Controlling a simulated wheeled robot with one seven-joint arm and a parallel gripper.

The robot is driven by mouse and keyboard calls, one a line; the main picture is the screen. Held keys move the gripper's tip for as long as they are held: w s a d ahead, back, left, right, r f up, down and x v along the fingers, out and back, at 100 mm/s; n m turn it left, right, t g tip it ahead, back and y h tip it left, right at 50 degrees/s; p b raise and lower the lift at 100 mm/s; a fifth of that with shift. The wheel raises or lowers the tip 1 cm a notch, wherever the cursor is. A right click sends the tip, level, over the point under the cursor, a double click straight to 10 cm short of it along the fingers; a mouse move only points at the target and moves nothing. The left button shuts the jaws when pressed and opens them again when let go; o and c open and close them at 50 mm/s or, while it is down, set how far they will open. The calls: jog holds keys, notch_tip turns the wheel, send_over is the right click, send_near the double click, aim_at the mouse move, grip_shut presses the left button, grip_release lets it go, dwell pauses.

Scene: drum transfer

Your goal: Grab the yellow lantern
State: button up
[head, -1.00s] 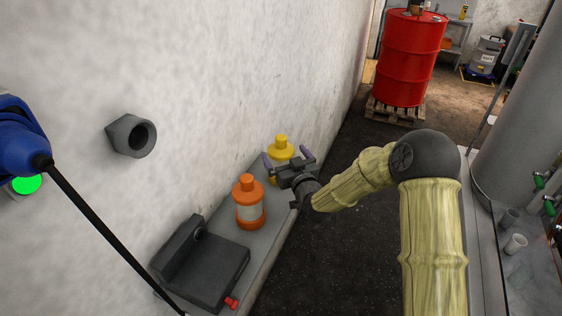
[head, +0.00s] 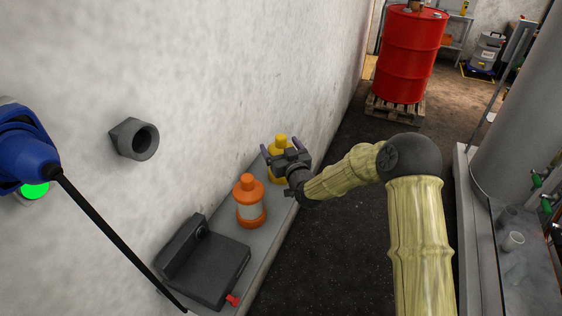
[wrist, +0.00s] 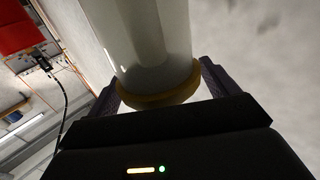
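The yellow lantern (head: 280,139) stands upright on the grey ledge by the wall. In the head view my gripper covers much of its middle. My gripper (head: 281,148) has one finger on each side of the lantern, spread open. In the wrist view the lantern's pale body and yellow ring (wrist: 160,98) sit between the two dark fingers (wrist: 162,88). The fingers look close to the lantern; I cannot tell whether either touches it.
The wall (head: 230,80) lies close on the left. A red drum (head: 410,55) stands on a pallet at the back.

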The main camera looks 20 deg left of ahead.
jog(key=c, duration=1.3)
jog(key=shift+r, duration=0.15)
jog(key=shift+c, duration=0.2)
notch_tip(320, 180, up, 10)
jog(key=shift+f+b, duration=0.1)
jog(key=shift+b, duration=0.85)
